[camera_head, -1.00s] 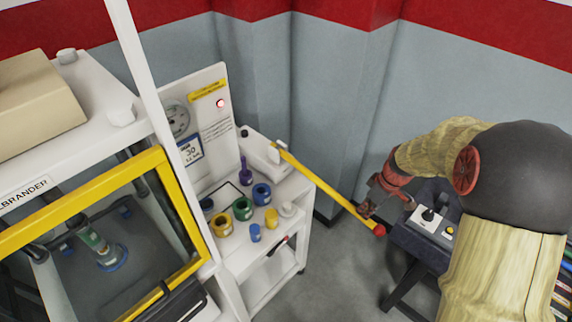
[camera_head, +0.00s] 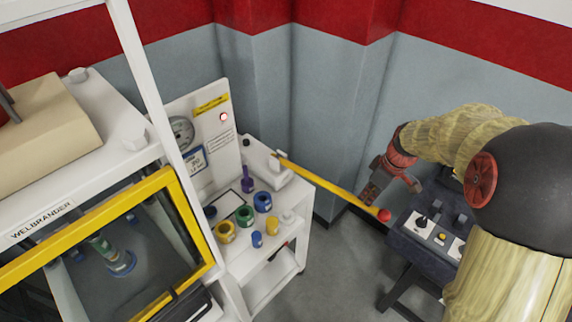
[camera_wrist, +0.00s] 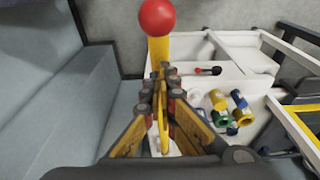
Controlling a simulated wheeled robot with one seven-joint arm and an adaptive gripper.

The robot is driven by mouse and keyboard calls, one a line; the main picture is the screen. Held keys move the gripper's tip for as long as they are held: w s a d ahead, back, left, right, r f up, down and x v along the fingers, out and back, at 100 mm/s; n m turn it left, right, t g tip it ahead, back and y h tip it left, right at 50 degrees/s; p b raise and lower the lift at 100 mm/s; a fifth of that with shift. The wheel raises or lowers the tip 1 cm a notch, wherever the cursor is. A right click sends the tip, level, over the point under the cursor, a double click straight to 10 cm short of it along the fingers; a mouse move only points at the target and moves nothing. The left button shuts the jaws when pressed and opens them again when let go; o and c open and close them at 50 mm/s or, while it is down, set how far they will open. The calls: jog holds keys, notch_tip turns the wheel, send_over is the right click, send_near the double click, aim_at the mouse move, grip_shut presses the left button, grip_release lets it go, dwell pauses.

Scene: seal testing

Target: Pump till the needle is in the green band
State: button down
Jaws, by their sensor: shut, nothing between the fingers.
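The pump's long yellow lever (camera_head: 330,187) slants from the white cart out to a red knob (camera_head: 384,215). In the wrist view the knob (camera_wrist: 157,17) lies beyond the fingertips. My gripper (camera_head: 369,192) is shut at the lever, just short of the knob. In the wrist view my fingers (camera_wrist: 165,74) are together over the lever, with nothing gripped; whether they touch it I cannot tell. The round gauge (camera_head: 181,132) is on the white upright panel at the back of the cart. Its needle and green band are too small to read.
Several coloured rings and cylinders, such as a green one (camera_head: 244,215), stand on the cart top. A yellow-framed cabinet (camera_head: 190,215) is at left. A dark console (camera_head: 436,225) with switches stands at right under my arm. Grey walls close the corner behind.

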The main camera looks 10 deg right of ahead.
jog(key=shift+r, duration=0.5)
jog(key=shift+f, duration=0.1)
notch_tip(320, 180, down, 13)
jog(key=b, duration=1)
jog(key=shift+s+d+f, duration=0.15)
jog(key=shift+s, duration=0.1)
